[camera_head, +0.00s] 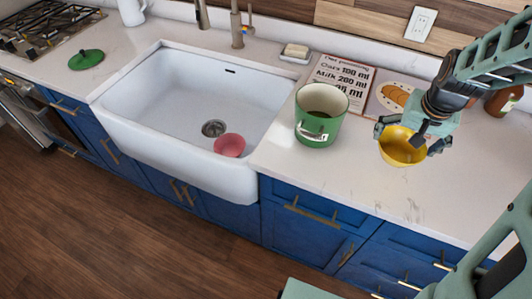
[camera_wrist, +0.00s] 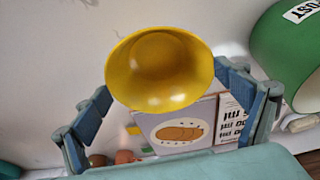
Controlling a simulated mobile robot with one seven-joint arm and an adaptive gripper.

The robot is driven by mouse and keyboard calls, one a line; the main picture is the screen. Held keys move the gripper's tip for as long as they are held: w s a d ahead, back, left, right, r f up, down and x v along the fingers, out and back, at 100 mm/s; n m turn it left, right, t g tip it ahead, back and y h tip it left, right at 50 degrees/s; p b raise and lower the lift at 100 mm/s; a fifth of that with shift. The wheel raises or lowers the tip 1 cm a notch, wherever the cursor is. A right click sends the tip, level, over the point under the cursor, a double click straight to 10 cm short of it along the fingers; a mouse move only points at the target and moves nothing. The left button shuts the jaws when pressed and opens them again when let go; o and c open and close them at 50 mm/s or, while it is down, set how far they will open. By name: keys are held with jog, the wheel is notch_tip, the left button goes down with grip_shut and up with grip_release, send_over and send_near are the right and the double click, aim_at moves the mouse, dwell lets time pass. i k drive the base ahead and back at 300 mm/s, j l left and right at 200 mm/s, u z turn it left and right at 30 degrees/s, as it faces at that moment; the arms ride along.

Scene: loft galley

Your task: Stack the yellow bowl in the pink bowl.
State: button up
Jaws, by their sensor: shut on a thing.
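The yellow bowl (camera_head: 398,150) is in my gripper (camera_head: 411,137) over the counter on the right, beside the green pot. In the wrist view the yellow bowl (camera_wrist: 158,75) sits between the two fingers, which are shut on it from opposite sides. I cannot tell how far it is above the counter. The pink bowl (camera_head: 229,146) lies in the white sink, near the front right of the basin and beside the drain. It looks empty, and it is out of sight in the wrist view.
The white sink (camera_head: 141,118) has raised walls. A green pot (camera_head: 309,130) stands between the sink and my gripper. Clear counter lies in front of my gripper.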

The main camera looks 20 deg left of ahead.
aim_at(231, 152)
jog(key=k+j, duration=0.4)
jog(key=j, duration=1.15)
jog(key=i+j, duration=0.35)
jog(key=j, duration=0.15)
jog(key=i, duration=0.35)
